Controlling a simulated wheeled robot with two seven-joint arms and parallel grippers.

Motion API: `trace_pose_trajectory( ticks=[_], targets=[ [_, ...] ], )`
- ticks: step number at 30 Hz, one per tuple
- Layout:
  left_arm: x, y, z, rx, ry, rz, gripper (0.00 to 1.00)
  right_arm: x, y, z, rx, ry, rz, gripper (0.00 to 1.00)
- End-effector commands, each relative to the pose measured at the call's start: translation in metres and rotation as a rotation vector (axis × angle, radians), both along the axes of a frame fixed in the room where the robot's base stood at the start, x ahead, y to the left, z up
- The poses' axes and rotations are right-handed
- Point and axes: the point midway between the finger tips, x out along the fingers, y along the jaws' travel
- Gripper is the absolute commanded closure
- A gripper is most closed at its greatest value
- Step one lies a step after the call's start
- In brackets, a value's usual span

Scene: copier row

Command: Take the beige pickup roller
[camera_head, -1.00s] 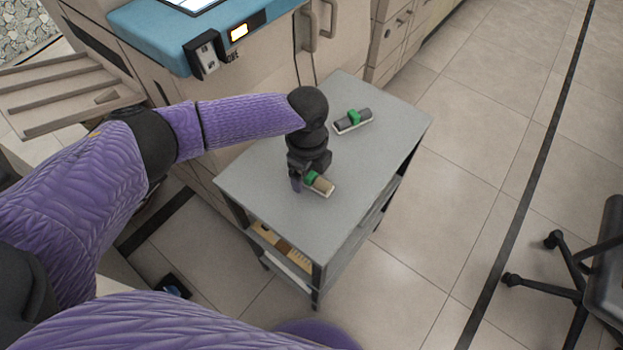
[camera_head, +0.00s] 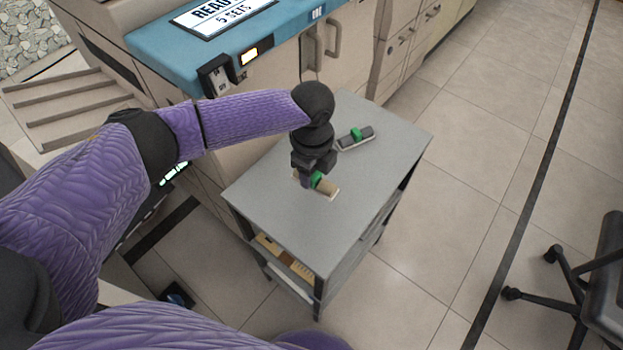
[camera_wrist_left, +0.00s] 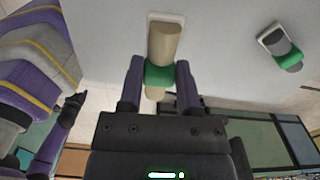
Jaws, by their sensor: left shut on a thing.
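The beige pickup roller (camera_head: 329,188) has a green band around its middle and is at a pale holder on the grey cart top. In the left wrist view the beige roller (camera_wrist_left: 162,45) runs between the fingers, with the white holder behind its far end. My left gripper (camera_head: 312,180) is shut on the roller at its green band; it also shows in the left wrist view (camera_wrist_left: 160,76). I cannot tell whether the roller is clear of the holder. My right gripper is not in view.
A dark grey roller with a green band (camera_head: 356,137) lies in its own holder farther back on the cart (camera_head: 276,220). A copier with a blue top (camera_head: 160,40) stands behind the cart. An office chair (camera_head: 590,290) is at the right. Floor between is clear.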

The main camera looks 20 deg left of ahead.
Motion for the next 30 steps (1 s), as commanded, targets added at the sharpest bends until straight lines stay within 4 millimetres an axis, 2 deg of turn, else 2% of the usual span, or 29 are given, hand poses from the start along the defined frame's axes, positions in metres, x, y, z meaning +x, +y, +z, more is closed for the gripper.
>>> trace_pose_trajectory(
  ticks=[1,3,9,22,30],
  targets=[
    [0.000,0.000,0.021,0.000,-0.005,0.000,1.00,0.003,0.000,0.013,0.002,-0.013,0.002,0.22],
    [0.000,0.000,0.036,-0.001,-0.004,-0.001,1.00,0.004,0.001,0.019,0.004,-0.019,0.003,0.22],
    [0.000,0.000,0.058,0.000,-0.001,-0.001,1.00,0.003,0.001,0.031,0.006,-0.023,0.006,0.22],
    [0.000,0.000,0.081,0.001,0.000,-0.001,1.00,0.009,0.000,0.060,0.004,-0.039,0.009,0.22],
    [0.000,0.000,0.079,0.000,0.001,-0.001,1.00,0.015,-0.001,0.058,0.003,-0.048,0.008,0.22]
  ],
)
